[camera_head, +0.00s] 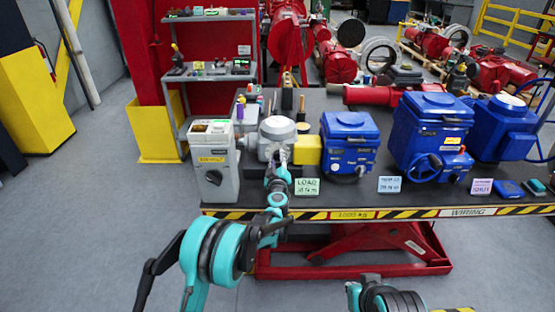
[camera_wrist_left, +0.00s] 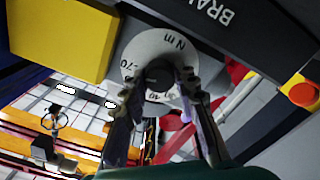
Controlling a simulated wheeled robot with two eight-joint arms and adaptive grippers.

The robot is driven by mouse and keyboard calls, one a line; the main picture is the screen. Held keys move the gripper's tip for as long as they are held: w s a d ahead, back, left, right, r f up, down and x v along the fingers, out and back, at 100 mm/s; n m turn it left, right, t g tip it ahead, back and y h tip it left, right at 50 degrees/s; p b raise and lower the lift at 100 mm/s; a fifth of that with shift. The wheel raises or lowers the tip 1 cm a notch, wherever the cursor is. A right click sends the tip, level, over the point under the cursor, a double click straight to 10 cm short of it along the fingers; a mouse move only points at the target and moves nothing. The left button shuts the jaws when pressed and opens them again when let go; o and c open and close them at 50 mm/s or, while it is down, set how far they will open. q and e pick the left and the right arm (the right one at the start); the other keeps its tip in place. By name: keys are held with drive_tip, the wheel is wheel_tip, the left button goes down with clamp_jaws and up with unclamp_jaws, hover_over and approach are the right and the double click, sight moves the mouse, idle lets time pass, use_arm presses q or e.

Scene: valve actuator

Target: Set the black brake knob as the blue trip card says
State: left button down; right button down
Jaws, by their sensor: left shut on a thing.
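The black brake knob (camera_wrist_left: 159,73) shows in the left wrist view at the middle of a white dial (camera_wrist_left: 135,54) marked "N m", on a grey body lettered "BRA…". My left gripper (camera_wrist_left: 160,88) is shut on the knob, one finger on each side, and the fingertips hide part of the dial. In the head view my left gripper (camera_head: 279,165) is at the grey brake unit (camera_head: 277,131), and the knob is hidden there. The blue trip card (camera_head: 389,184) stands at the table's front edge; its writing is too small to read surely. My right gripper is not in view.
A green load card (camera_head: 307,187) and a purple card (camera_head: 481,186) also stand on the dark table (camera_head: 350,200). A grey control box (camera_head: 212,170) is left of the brake. A yellow block (camera_head: 308,150) and blue actuators (camera_head: 349,140) are to its right. A red button (camera_wrist_left: 303,94) shows in the wrist view.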

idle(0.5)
use_arm(q)
drive_tip(key=c, duration=1.2)
unclamp_jaws()
drive_tip(key=shift+o, duration=0.2)
drive_tip(key=s, duration=1.2)
